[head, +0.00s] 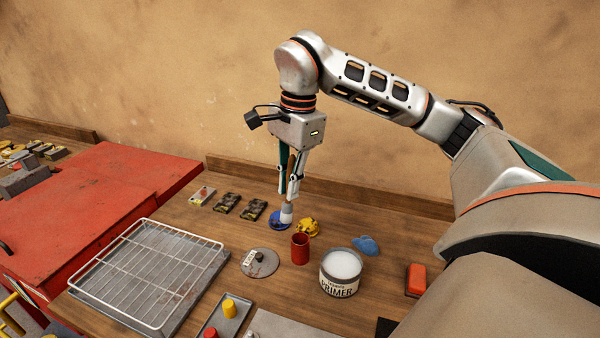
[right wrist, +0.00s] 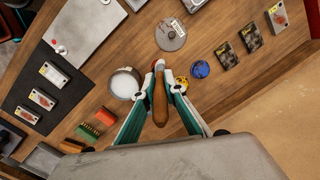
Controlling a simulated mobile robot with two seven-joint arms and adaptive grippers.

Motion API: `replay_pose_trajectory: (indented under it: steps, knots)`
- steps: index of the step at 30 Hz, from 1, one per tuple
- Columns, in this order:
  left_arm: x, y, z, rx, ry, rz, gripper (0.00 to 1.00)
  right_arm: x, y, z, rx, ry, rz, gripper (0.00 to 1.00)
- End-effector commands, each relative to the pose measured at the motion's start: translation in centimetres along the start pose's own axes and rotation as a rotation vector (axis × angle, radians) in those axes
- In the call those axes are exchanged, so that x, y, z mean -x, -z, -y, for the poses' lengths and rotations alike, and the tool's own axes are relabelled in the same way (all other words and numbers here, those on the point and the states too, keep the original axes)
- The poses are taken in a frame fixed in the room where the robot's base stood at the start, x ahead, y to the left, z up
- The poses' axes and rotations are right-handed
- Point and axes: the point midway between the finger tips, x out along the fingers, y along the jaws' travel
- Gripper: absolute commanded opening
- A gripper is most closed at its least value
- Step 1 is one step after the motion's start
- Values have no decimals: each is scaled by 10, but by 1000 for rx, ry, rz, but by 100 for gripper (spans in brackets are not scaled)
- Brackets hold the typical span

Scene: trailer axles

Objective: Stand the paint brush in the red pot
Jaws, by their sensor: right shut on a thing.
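The paint brush (head: 287,212) hangs bristles down from my right gripper (head: 287,188), which is shut on it. Its brown wooden handle (right wrist: 160,103) runs between the fingers in the right wrist view. The red pot (head: 300,249) stands upright and open on the bench. In the head view the brush is above and slightly left of the pot, apart from it. In the right wrist view the gripper (right wrist: 167,88) and brush cover most of the pot, with only a little red showing. My left gripper is not in view.
A white primer can (head: 341,273) stands right of the pot. A blue round thing (head: 280,222), a yellow lump (head: 308,228) and a grey disc (head: 259,263) lie around it. A wire rack (head: 150,270) is at left, an orange block (head: 416,280) at right.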

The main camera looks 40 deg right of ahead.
Motion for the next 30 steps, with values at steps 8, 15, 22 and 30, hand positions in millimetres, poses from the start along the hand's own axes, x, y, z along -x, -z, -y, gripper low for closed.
replay_pose_trajectory:
  steps: [8,15,22,30]
  knots:
    - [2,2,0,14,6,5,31,7,30,-1,-295,-53,-101,0]
    - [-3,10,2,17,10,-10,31,-6,31,-2,-297,-56,-101,0]
    - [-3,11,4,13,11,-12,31,-22,33,-4,-296,-57,-100,0]
    - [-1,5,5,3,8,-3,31,-42,34,-5,-295,-57,-100,0]
